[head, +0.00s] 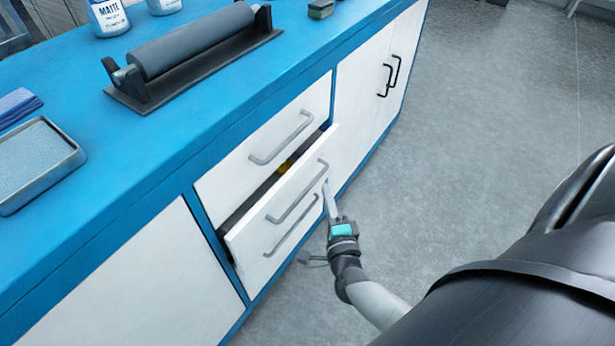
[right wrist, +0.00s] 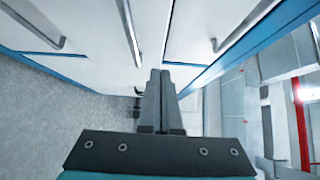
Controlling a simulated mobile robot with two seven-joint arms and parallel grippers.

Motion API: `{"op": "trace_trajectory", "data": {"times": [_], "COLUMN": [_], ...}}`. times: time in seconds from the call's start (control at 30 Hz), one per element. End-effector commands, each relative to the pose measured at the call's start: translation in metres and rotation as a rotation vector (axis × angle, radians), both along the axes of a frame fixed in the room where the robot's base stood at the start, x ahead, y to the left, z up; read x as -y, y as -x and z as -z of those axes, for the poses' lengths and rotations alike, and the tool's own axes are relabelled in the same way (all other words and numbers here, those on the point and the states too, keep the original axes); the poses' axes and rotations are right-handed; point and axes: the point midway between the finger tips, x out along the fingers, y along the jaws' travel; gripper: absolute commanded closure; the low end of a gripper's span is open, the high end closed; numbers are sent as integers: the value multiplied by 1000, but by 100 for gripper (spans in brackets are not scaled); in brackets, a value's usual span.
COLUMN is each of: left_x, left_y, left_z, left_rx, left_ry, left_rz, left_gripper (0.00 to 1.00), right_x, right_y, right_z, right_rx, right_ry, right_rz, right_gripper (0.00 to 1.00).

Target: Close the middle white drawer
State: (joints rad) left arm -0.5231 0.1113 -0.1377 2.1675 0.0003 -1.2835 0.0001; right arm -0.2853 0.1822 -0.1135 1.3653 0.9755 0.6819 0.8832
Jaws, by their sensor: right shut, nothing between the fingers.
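The middle white drawer (head: 247,237) is partly open in the head view. Its front stands out from the cabinet, with a dark gap behind its top edge. A small yellow thing (head: 284,167) shows in that gap. The drawer has a grey bar handle (head: 297,192). My right gripper (head: 327,187) is shut and empty, with its fingertips at the right end of the drawer front. I cannot tell whether they touch it. In the right wrist view the shut fingers (right wrist: 160,76) point toward white fronts with grey handles. My left gripper is not in view.
The top drawer (head: 263,130) and bottom drawer (head: 292,240) look closed. White cabinet doors (head: 362,85) with black handles are to the right. The blue counter (head: 100,165) holds a black roller (head: 195,42) and a metal tray (head: 35,165). Grey floor (head: 490,120) lies clear in front.

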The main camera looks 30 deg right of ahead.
Motion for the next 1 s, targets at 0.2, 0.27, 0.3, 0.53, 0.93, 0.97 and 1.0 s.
{"op": "trace_trajectory", "data": {"times": [0.2, 0.27, 0.3, 0.53, 0.93, 0.97, 1.0], "left_x": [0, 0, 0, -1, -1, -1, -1], "left_y": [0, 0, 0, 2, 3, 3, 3], "left_z": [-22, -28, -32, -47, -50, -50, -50], "left_rx": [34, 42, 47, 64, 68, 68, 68], "left_ry": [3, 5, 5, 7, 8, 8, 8], "left_rz": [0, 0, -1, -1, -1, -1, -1], "left_gripper": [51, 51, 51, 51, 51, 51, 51], "right_x": [16, 13, 10, 2, 1, 1, 0], "right_y": [-39, -48, -53, -72, -76, -76, -76], "right_z": [2, 2, 2, 1, 0, 0, 0], "right_rx": [1, 1, 1, -1, -2, -2, -1], "right_ry": [0, -2, -3, 0, 0, 0, 1], "right_rz": [1, 0, 0, 0, 0, 0, 0], "right_gripper": [100, 100, 100, 100, 100, 100, 100]}}
